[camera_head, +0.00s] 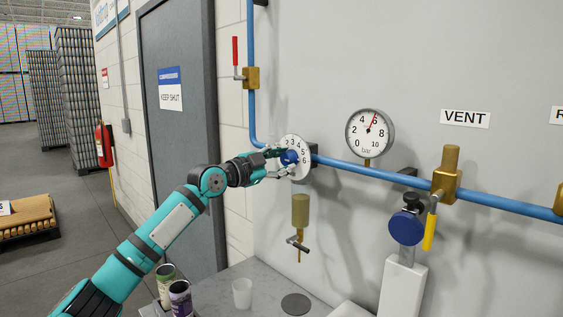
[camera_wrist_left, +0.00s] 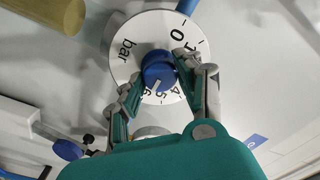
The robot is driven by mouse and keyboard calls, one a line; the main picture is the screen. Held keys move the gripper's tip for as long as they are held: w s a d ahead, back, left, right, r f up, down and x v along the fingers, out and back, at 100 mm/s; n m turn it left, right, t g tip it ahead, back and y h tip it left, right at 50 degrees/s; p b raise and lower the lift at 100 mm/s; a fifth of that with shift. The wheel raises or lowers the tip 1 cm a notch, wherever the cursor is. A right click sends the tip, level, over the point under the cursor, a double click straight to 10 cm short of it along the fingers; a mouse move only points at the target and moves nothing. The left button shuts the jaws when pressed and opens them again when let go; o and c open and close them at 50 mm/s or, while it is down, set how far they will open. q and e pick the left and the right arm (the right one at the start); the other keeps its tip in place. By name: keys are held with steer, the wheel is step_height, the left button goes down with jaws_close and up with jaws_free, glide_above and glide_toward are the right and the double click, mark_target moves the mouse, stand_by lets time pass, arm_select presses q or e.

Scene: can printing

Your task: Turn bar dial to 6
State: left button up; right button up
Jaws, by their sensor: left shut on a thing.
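The bar dial (camera_head: 294,146) is a white numbered disc on the blue pipe with a blue knob (camera_head: 289,157) at its centre. My right gripper is out of view.
A brass valve with a yellow handle (camera_head: 430,230) and a blue round knob (camera_head: 406,228) stand to the right. A red-handled valve (camera_head: 251,77) is above left. A filter bowl (camera_head: 300,211) hangs below the dial. A cup (camera_head: 242,293) and cans (camera_head: 181,300) stand below.

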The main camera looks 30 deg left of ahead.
arm_select(q)
steer(key=o, duration=1.2)
steer(key=shift+c, duration=0.2)
steer(key=v, duration=1.2)
